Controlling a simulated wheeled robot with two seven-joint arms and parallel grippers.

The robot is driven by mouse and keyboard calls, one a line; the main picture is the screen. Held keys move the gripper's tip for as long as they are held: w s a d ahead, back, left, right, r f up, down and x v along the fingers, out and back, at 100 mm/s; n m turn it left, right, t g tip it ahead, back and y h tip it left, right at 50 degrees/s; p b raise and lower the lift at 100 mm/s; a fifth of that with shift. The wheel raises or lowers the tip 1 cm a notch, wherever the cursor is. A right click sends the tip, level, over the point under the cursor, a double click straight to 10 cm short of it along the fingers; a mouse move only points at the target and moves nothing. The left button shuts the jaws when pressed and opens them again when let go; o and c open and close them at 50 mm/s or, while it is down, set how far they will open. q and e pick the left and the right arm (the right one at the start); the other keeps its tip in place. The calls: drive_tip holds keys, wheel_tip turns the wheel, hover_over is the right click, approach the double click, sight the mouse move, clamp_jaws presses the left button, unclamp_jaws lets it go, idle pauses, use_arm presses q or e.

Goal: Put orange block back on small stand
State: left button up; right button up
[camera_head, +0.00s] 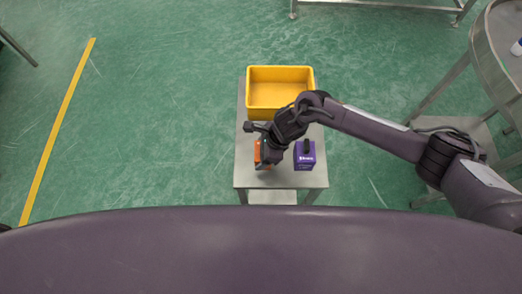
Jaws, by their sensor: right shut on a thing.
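The orange block (258,155) shows at the left side of the small metal stand (285,181), near its front part. My right gripper (264,158) is at the block and shut on it, and the gripper hides part of the block. I cannot tell whether the block touches the stand's top. My right arm reaches in from the right across the stand. My left gripper is out of view.
A yellow bin (281,74) sits at the back of the stand. A purple block (304,160) with a dark knob stands right of my gripper. A round metal table (500,50) is at the right edge. Green floor lies open to the left.

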drive_tip(key=shift+f, duration=0.2)
drive_tip(key=o, duration=1.1)
drive_tip(key=shift+o, duration=0.2)
drive_tip(key=shift+r, duration=0.15)
drive_tip(key=b+v, duration=0.3)
drive_tip(key=v, duration=0.9)
drive_tip(key=shift+s, duration=0.1)
